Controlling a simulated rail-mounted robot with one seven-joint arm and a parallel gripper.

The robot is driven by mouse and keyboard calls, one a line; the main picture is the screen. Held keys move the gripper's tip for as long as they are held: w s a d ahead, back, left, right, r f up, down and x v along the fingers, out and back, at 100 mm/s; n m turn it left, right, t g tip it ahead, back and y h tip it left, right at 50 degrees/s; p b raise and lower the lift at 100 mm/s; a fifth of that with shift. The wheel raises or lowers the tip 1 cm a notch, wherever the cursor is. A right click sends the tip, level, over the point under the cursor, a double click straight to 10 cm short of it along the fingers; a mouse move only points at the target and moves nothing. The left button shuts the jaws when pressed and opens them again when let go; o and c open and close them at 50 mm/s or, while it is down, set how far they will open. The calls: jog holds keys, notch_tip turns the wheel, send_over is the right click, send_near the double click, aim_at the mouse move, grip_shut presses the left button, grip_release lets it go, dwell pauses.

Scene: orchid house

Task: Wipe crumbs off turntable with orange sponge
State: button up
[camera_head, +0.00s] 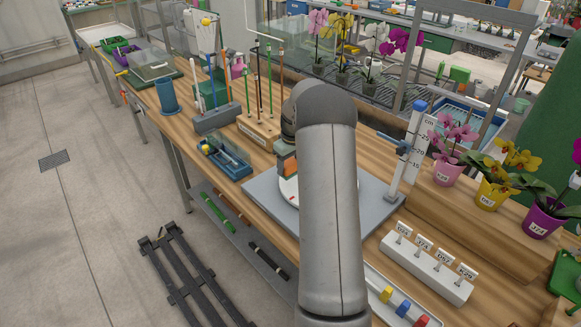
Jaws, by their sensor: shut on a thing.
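The white turntable (287,196) stands on a grey board on the wooden bench, mostly hidden behind my arm. The orange sponge (290,166) shows as a small orange patch at the left of my arm, over the turntable's left part. My gripper (285,152) is largely hidden by my own arm, and it is shut on the sponge. I cannot tell whether the sponge touches the turntable's surface. Any crumbs are hidden or too small to see.
A grey measuring post (410,150) stands at the board's right corner. A blue tray (225,158) and a wooden rack of stakes (258,131) stand to the left. A white label block (427,262) lies front right. Potted orchids (447,172) stand on a raised shelf at right.

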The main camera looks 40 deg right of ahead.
jog(key=shift+r+p, duration=0.6)
jog(key=shift+r, duration=0.9)
